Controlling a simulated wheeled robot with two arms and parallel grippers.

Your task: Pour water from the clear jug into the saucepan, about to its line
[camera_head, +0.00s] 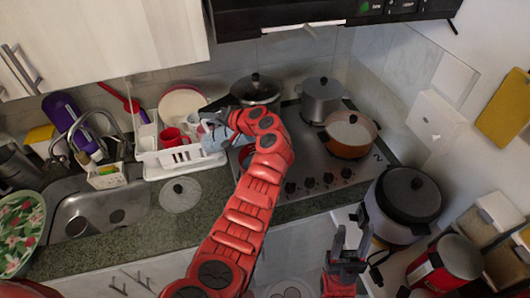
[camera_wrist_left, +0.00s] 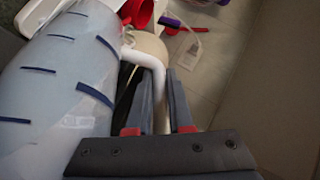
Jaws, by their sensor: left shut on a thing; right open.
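My left gripper (camera_head: 232,120) is shut on the handle of the clear jug (camera_head: 213,139), above the stove's left edge beside the dish rack. In the left wrist view, the jug (camera_wrist_left: 60,85) shows dark blue marks, and its pale handle passes between the fingers (camera_wrist_left: 158,85). The jug looks tilted; its spout and water level cannot be made out. I cannot tell which pot is the saucepan: a grey pot (camera_head: 322,100) and an orange pan (camera_head: 350,138) stand on the stove, and my arm hides the front left burner. My right gripper (camera_head: 346,256) is open and empty, low at the front.
A white dish rack (camera_head: 170,168) with red cups and a plate stands left of the jug. A round lid (camera_head: 180,195) lies on the counter. A dark lidded pan (camera_head: 256,90) is at the stove's back left. A rice cooker (camera_head: 405,200) stands at right; the sink (camera_head: 95,213) is left.

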